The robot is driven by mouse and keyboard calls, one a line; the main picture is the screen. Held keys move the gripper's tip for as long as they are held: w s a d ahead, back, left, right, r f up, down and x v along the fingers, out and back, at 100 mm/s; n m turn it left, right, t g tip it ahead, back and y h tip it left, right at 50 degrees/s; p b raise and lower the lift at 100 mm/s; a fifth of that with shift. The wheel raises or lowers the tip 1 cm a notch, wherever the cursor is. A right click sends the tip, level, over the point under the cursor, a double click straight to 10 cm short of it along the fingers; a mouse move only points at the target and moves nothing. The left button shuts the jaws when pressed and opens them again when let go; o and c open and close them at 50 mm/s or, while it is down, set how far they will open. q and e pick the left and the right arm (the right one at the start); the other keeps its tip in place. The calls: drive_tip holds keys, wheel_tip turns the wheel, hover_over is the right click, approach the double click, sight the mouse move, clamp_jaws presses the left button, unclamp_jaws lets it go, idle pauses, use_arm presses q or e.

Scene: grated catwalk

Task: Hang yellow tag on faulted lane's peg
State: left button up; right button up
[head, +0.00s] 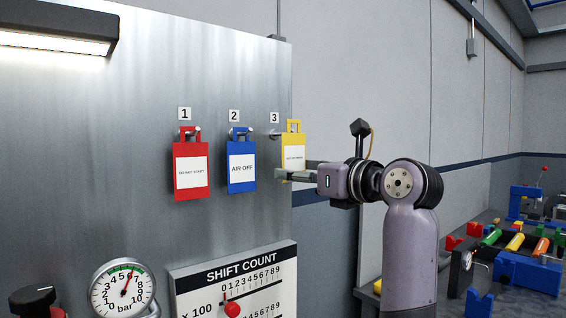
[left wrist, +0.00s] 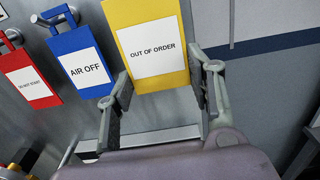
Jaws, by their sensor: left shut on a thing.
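The yellow tag (head: 293,139) has a handle-like loop at its top, and its label reads OUT OF ORDER in the left wrist view (left wrist: 150,48). My left gripper (head: 284,175) is shut on its lower part, with a finger at each side in the left wrist view (left wrist: 168,80). The tag is upright, just right of peg 3 (head: 274,133) in the head view; I cannot tell whether they touch. A red tag (head: 190,190) hangs at peg 1 and a blue AIR OFF tag (head: 241,187) at peg 2. My right gripper is not in view.
The pegs are on a metal panel (head: 100,150), with number plates above them. Below are a pressure gauge (head: 123,289) and a SHIFT COUNT board (head: 235,283) with a red knob. A bench with coloured parts (head: 525,272) stands at right.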

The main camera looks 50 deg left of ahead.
use_arm(q)
drive_tip(key=shift+d, duration=0.25)
drive_tip(key=shift+d+r, duration=0.1)
drive_tip(key=shift+d, duration=0.55)
drive_tip(key=shift+d, duration=0.25)
drive_tip(key=shift+s+d, duration=0.2)
drive_tip(key=shift+d, duration=1)
drive_tip(key=shift+a, duration=0.1)
drive_tip(key=a, duration=0.3)
drive_tip(key=shift+w+a, duration=0.15)
